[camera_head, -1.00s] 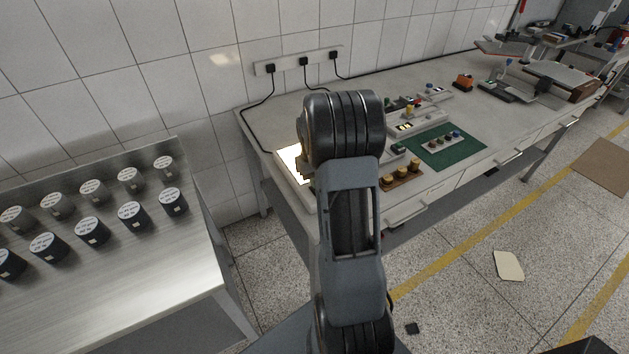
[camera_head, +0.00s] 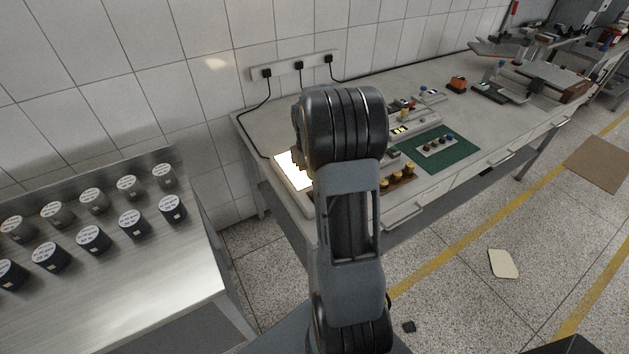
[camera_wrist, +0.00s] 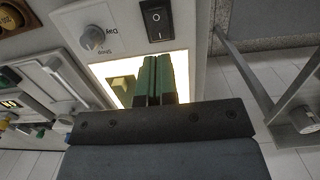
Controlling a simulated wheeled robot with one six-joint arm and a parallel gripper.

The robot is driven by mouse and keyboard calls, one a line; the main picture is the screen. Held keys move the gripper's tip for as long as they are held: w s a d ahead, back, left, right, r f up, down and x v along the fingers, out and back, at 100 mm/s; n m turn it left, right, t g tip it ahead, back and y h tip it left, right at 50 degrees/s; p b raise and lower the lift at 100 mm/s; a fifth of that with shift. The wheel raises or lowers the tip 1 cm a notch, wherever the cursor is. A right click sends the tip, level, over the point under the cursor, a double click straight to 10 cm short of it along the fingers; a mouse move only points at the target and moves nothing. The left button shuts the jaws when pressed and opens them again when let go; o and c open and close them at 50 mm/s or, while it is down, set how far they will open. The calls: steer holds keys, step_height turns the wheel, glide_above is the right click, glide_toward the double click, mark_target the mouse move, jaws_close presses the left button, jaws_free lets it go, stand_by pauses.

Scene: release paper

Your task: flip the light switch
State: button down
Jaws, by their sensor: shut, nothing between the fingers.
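The light switch (camera_wrist: 157,20) is a black rocker on a pale panel, seen at the top of the wrist view. My gripper (camera_wrist: 155,59) is shut and empty, with its green fingers side by side. In that view the fingertips show just below the switch, over the glowing light plate (camera_wrist: 181,67); a gap to the switch shows in the picture, but its depth is unclear. In the head view the bright light plate (camera_head: 291,172) shows left of my arm; my arm hides the switch and most of the gripper.
A knob with printed labels (camera_wrist: 93,38) sits left of the switch. The workbench (camera_head: 262,122) carries a green mat (camera_head: 460,153) and several small devices. A metal table (camera_head: 160,290) with several cylinders stands at the left. Wall sockets (camera_head: 284,69) with cables are behind.

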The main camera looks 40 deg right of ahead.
step_height(320, 180, up, 8)
steer(key=shift+w, duration=0.4)
steer(key=shift+d+f, duration=0.1)
steer(key=shift+f, duration=0.05)
stand_by(0.3)
